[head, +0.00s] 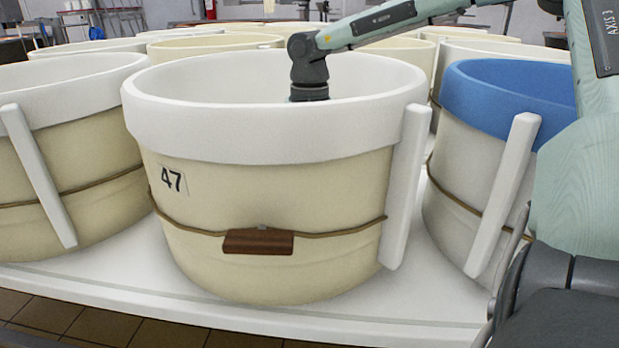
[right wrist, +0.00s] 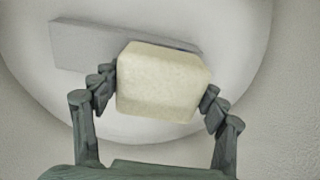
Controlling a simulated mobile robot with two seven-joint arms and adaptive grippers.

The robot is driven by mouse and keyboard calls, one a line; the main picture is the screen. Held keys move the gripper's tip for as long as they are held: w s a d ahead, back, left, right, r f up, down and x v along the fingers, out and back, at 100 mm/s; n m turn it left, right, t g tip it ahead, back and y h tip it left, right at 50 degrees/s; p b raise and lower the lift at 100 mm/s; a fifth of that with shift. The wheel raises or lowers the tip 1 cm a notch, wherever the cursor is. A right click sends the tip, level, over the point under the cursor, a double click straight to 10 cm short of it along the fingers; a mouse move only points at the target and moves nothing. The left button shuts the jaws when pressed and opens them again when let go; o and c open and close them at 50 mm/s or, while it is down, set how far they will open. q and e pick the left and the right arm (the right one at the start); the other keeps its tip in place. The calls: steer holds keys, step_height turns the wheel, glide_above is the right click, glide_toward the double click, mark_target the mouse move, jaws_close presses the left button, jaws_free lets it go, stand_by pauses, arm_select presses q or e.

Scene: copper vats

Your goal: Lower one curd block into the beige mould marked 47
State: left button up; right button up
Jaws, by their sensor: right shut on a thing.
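The beige mould marked 47 (head: 265,205) stands at the front centre of the head view, with a white lining over its rim, a brown cord and a wooden toggle. My right arm reaches over it from the right, and the wrist goes down inside the rim, so the fingers are hidden there. In the right wrist view my right gripper (right wrist: 158,92) is shut on a pale cream curd block (right wrist: 163,82), with a finger on each side. Behind the block is a white round interior (right wrist: 115,105). The block's distance from the bottom is unclear. My left gripper is not in view.
A long grey bar-like shape (right wrist: 80,45) shows behind the block. A beige mould (head: 90,150) stands at left and a blue-rimmed mould (head: 465,165) at right. More moulds stand behind. The white table's edge (head: 230,312) runs along the front.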

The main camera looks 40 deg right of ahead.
steer(key=shift+f+b, duration=0.65)
steer(key=shift+f, duration=0.15)
stand_by(0.4)
steer(key=o, duration=1.4)
steer(key=shift+o, duration=0.7)
steer(key=shift+f, duration=0.1)
step_height(320, 180, up, 27)
steer(key=p, duration=2.3)
steer(key=shift+f, duration=0.15)
